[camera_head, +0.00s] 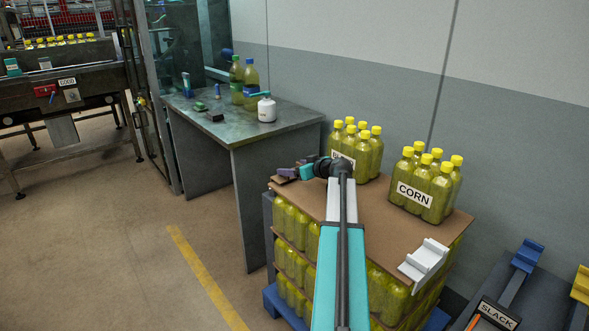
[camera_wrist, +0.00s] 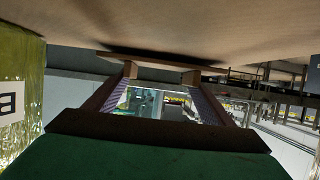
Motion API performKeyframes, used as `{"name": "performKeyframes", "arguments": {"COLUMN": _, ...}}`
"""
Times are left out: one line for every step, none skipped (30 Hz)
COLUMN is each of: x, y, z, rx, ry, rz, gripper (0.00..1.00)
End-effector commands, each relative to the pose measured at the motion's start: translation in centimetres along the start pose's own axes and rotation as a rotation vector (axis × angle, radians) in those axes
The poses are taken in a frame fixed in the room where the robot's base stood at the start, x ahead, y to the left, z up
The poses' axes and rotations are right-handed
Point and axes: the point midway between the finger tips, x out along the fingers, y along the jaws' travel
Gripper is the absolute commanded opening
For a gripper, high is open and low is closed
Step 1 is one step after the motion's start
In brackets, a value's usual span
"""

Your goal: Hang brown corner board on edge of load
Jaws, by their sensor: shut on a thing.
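The load (camera_head: 312,235) is stacked layers of yellow-green bottles with a brown cardboard sheet (camera_head: 385,207) on top. My gripper (camera_head: 288,172) is at the load's far left edge, low over the sheet. In the wrist view, which looks upside down, its two purple-lined fingers (camera_wrist: 160,75) are shut on a thin brown strip (camera_wrist: 158,63), the brown corner board. The strip lies close to the sheet's surface; whether it touches the edge I cannot tell. In the head view the board is mostly hidden by my gripper. A white corner board (camera_head: 425,259) hangs on the near right edge.
Two bottle packs stand on the sheet, one labelled CORN (camera_head: 426,186), the other (camera_head: 356,149) close beside my wrist. A grey table (camera_head: 240,130) with bottles and a white canister stands left.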

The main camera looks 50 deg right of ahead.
Motion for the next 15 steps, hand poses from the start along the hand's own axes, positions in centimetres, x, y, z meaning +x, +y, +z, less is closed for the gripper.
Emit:
{"name": "performKeyframes", "arguments": {"x": 0.04, "y": 0.0, "z": 0.1, "rx": 0.0, "ry": 0.0, "rz": 0.0, "gripper": 0.54}}
{"name": "performKeyframes", "arguments": {"x": 0.05, "y": 0.0, "z": 0.12, "rx": 0.0, "ry": 0.0, "rz": 0.0, "gripper": 0.54}}
{"name": "performKeyframes", "arguments": {"x": 0.07, "y": 0.0, "z": 0.16, "rx": 0.0, "ry": 0.0, "rz": 0.0, "gripper": 0.54}}
{"name": "performKeyframes", "arguments": {"x": 0.08, "y": 0.0, "z": 0.19, "rx": 0.0, "ry": 0.0, "rz": 0.0, "gripper": 0.54}}
{"name": "performKeyframes", "arguments": {"x": 0.09, "y": 0.0, "z": 0.21, "rx": 0.0, "ry": 0.0, "rz": 0.0, "gripper": 0.54}}
{"name": "performKeyframes", "arguments": {"x": 0.1, "y": 0.0, "z": 0.25, "rx": 0.0, "ry": 0.0, "rz": 0.0, "gripper": 0.54}}
{"name": "performKeyframes", "arguments": {"x": 0.12, "y": 0.0, "z": 0.28, "rx": 0.0, "ry": 0.0, "rz": 0.0, "gripper": 0.54}}
{"name": "performKeyframes", "arguments": {"x": 0.13, "y": 0.0, "z": 0.31, "rx": 0.0, "ry": 0.0, "rz": 0.0, "gripper": 0.54}}
{"name": "performKeyframes", "arguments": {"x": 0.15, "y": 0.0, "z": 0.35, "rx": 0.0, "ry": 0.0, "rz": 0.0, "gripper": 0.54}}
{"name": "performKeyframes", "arguments": {"x": 0.16, "y": 0.0, "z": 0.37, "rx": 0.0, "ry": 0.0, "rz": 0.0, "gripper": 0.54}}
{"name": "performKeyframes", "arguments": {"x": 0.17, "y": 0.0, "z": 0.4, "rx": 0.0, "ry": 0.0, "rz": 0.0, "gripper": 0.54}}
{"name": "performKeyframes", "arguments": {"x": 0.18, "y": 0.0, "z": 0.44, "rx": 0.0, "ry": 0.0, "rz": 0.0, "gripper": 0.54}}
{"name": "performKeyframes", "arguments": {"x": 0.19, "y": 0.0, "z": 0.47, "rx": 0.0, "ry": 0.0, "rz": 0.0, "gripper": 0.54}}
{"name": "performKeyframes", "arguments": {"x": 0.2, "y": 0.0, "z": 0.5, "rx": 0.0, "ry": 0.0, "rz": 0.0, "gripper": 0.54}}
{"name": "performKeyframes", "arguments": {"x": 0.22, "y": 0.0, "z": 0.53, "rx": 0.0, "ry": 0.0, "rz": 0.0, "gripper": 0.54}}
